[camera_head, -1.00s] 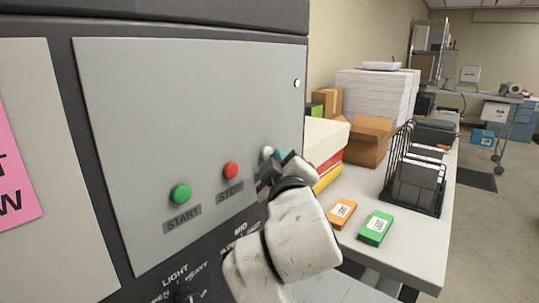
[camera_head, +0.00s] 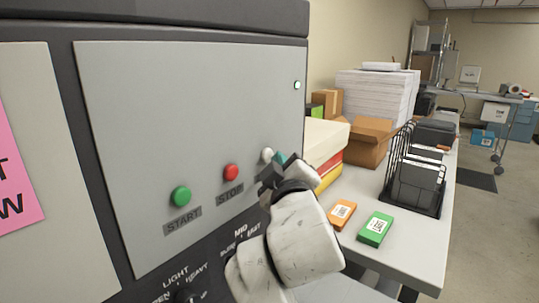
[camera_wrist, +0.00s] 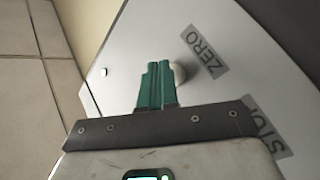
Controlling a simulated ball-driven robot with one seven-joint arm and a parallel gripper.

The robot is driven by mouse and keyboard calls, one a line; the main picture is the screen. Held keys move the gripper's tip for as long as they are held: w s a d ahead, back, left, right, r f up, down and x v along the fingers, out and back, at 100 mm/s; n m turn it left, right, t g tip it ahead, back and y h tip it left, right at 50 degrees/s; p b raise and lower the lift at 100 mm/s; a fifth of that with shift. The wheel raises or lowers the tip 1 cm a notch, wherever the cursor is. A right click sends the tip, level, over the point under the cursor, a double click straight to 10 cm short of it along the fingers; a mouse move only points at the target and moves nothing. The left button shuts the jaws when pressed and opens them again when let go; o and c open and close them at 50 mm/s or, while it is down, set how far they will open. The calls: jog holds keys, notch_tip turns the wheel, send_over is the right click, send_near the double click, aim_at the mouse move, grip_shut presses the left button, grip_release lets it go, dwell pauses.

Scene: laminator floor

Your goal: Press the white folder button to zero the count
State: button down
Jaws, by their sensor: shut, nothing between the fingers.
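The white button (camera_head: 267,155) is on the grey panel (camera_head: 185,120), right of the red button. In the wrist view the white button (camera_wrist: 179,74) stands next to the ZERO label (camera_wrist: 204,55), partly covered by my fingers. My gripper (camera_head: 280,159) is shut and empty, its teal fingertips just right of the button in the head view. In the wrist view my gripper (camera_wrist: 157,68) has both teal fingers together, just left of the button. I cannot tell whether the tips touch the button or panel.
The red STOP button (camera_head: 231,172) and green START button (camera_head: 181,196) are to the left on the same panel. A table (camera_head: 420,262) at right holds an orange box (camera_head: 342,214), a green box (camera_head: 376,228) and a black wire rack (camera_head: 437,205).

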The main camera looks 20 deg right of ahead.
jog(key=shift+s+d, duration=0.3)
jog(key=shift+s, duration=0.05)
jog(key=s+d+p, duration=0.1)
jog(key=s, duration=0.1)
jog(key=s+d+p, duration=0.1)
jog(key=s+d, duration=0.1)
dwell(0.5)
dwell(0.6)
